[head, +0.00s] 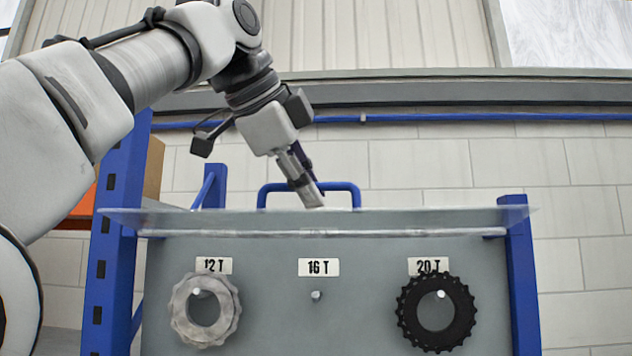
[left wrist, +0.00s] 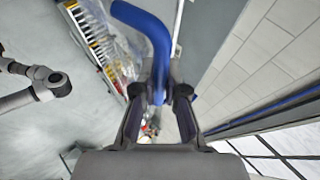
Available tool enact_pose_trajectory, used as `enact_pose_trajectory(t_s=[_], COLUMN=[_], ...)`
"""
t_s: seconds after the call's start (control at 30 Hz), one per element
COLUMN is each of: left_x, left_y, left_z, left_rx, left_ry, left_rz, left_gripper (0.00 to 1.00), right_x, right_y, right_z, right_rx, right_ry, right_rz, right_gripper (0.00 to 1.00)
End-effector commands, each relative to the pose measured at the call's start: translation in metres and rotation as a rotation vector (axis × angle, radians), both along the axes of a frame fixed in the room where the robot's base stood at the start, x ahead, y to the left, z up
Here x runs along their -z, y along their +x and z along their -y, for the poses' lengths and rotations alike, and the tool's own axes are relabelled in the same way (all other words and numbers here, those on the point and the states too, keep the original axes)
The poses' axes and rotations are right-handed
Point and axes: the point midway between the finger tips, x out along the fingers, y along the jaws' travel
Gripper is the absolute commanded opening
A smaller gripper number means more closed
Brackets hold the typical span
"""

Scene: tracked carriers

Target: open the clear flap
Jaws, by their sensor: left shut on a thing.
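The clear flap (head: 460,218) stands out roughly level from the top of a grey board, seen nearly edge-on in the head view. Its hinge-like bar runs along the board's upper edge. A blue handle (head: 345,186) rises behind the flap's edge. My left gripper (head: 312,198) reaches down to the middle of this handle and is shut on it. In the left wrist view the blue handle (left wrist: 150,35) runs between the two fingers (left wrist: 160,105). My right gripper is not in view.
Below the flap, the grey board (head: 315,335) carries pegs labelled 12 T, 16 T and 20 T. A pale toothed ring (head: 185,325) hangs at left, a black one (head: 462,312) at right; the middle peg (head: 316,295) is bare. Blue posts (head: 522,290) flank the board.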

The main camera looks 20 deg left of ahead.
Motion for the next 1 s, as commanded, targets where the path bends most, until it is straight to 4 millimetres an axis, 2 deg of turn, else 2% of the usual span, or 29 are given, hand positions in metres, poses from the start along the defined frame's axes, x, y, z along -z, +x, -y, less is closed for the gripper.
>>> enact_pose_trajectory(t_s=[0.03,0.13,0.57,0.6,0.67,1.0], left_x=[-0.0057,-0.0058,-0.0045,-0.0045,-0.0046,-0.0043], left_y=[-0.0006,-0.0014,-0.0021,-0.0021,-0.0021,-0.0021], left_z=[-0.0003,-0.0002,0.0000,0.0000,-0.0001,0.0000], left_rx=[0.000,-0.001,0.000,0.000,0.000,0.000], left_ry=[-0.002,-0.007,-0.011,-0.011,-0.011,-0.011], left_rz=[-0.012,-0.027,-0.037,-0.037,-0.037,-0.037], left_gripper=[0.00,0.00,0.00,0.14,0.35,0.37], right_x=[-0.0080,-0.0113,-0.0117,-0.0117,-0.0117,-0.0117], right_y=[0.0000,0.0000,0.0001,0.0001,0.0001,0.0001], right_z=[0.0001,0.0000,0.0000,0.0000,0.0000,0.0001], right_rx=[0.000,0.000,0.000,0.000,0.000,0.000], right_ry=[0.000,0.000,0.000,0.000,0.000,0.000], right_rz=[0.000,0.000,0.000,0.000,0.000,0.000], right_gripper=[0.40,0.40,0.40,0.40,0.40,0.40])
